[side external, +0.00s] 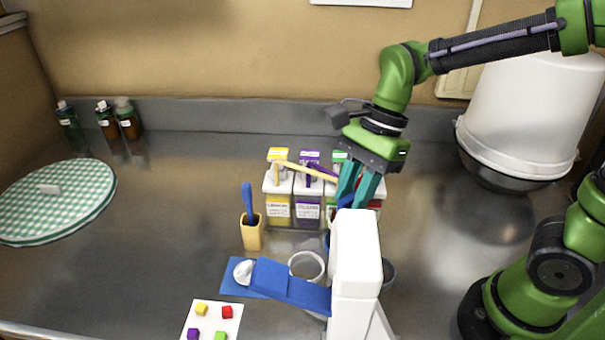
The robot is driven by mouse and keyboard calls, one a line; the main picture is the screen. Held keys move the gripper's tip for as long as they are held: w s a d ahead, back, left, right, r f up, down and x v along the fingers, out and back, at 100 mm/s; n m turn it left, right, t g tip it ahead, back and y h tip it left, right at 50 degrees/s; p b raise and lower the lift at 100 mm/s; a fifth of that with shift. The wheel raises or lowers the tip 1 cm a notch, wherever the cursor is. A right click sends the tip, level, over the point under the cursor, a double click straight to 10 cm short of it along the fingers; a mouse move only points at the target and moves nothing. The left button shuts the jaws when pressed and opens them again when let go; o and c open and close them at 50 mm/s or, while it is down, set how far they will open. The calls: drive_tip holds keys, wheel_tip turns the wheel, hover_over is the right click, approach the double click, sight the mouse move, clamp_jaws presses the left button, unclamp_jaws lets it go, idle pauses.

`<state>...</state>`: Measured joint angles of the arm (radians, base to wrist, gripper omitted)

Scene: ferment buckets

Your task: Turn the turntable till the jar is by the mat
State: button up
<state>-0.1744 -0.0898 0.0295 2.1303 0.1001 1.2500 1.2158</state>
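My gripper (354,203) points down near the middle of the counter, behind the top of a tall white block. Its two teal fingers show apart higher up, but their tips are partly hidden, so I cannot tell whether they hold anything. A blue mat (234,287) lies flat at the front centre. A round, clear or pale rim (307,266), possibly a jar, is just right of it. I cannot make out a turntable for certain; a round green-and-white checked disc (82,197) lies at the far left, well away from my gripper.
The tall white block (356,255) with a blue arm (290,286) stands in front of my gripper. Labelled containers (308,208) stand behind it. A tan cup (252,234), a white card (190,330) with coloured cubes, bottles (128,120) and a white bucket (530,105) surround. The left-centre counter is clear.

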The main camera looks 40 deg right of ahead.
clamp_jaws()
drive_tip(key=shift+n, duration=0.5)
drive_tip(key=shift+w+f+n+g, duration=0.15)
drive_tip(key=shift+n+g, duration=0.45)
drive_tip(key=shift+n, duration=0.4)
drive_tip(key=shift+n+g+h, duration=0.5)
drive_tip(key=shift+n+g, duration=0.3)
drive_tip(key=shift+n, duration=1.6)
drive_tip(key=shift+w+a+n+g+h, duration=0.1)
drive_tip(key=shift+n+g+h, duration=0.25)
drive_tip(key=shift+n, duration=0.95)
drive_tip(key=shift+a+n+g+h, duration=0.1)
drive_tip(key=shift+n+g+h, duration=0.25)
drive_tip(key=shift+n, duration=0.95)
drive_tip(key=shift+n+h, duration=0.8)
drive_tip(key=shift+n, duration=1.2)
drive_tip(key=shift+a+n, duration=0.1)
drive_tip(key=shift+n, duration=0.4)
